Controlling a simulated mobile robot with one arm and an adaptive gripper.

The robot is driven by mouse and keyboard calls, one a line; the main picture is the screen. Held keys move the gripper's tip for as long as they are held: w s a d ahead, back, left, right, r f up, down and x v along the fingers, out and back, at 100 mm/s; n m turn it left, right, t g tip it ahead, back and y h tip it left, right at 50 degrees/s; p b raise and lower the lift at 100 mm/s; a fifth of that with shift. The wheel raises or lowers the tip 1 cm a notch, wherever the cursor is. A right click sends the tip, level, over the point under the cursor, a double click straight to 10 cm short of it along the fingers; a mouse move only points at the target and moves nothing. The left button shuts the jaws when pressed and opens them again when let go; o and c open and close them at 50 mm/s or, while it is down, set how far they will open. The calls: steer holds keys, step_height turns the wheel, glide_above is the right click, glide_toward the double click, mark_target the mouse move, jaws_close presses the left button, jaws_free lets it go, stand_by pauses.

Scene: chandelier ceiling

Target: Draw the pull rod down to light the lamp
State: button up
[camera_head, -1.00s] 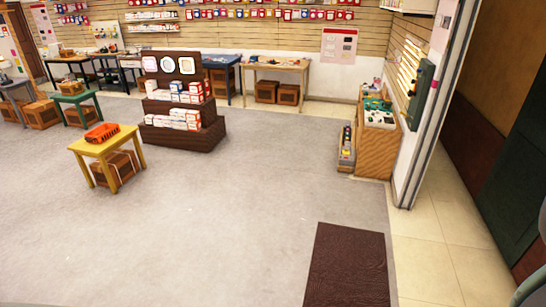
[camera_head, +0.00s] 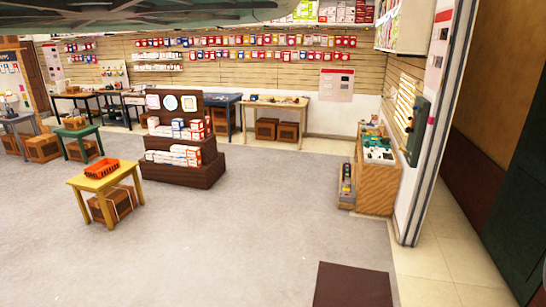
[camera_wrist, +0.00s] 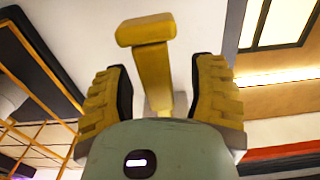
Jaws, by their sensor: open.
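A yellow bar with a crosspiece at its end, likely the pull rod (camera_wrist: 153,75), shows in the middle of the wrist view. Its crosspiece is at the top and its stem runs down behind my gripper's grey-green body. My gripper (camera_wrist: 158,85) is open, with one yellow, dark-padded finger on each side of the stem. A visible space separates the stem from both fingers. How deep the stem sits between them I cannot tell. The rod and my gripper are not seen in the head view, and I cannot make out a lit lamp.
In the head view, a yellow table (camera_head: 100,183) with an orange basket (camera_head: 101,170) stands at left. A brown display stand (camera_head: 185,165) is behind it. A wooden counter (camera_head: 376,190) stands by the right wall. The grey floor (camera_head: 240,240) between is clear. A dark ribbed shape crosses the top.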

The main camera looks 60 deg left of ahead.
jaws_close()
stand_by(0.5)
steer(key=shift+f, duration=0.25)
steer(key=shift+f+b, duration=0.35)
steer(key=shift+b, duration=0.3)
steer(key=shift+f+b, duration=0.35)
steer(key=shift+r, duration=0.35)
steer(key=shift+r+b, duration=0.35)
steer(key=shift+r, duration=0.15)
steer(key=o, duration=0.7)
jaws_free()
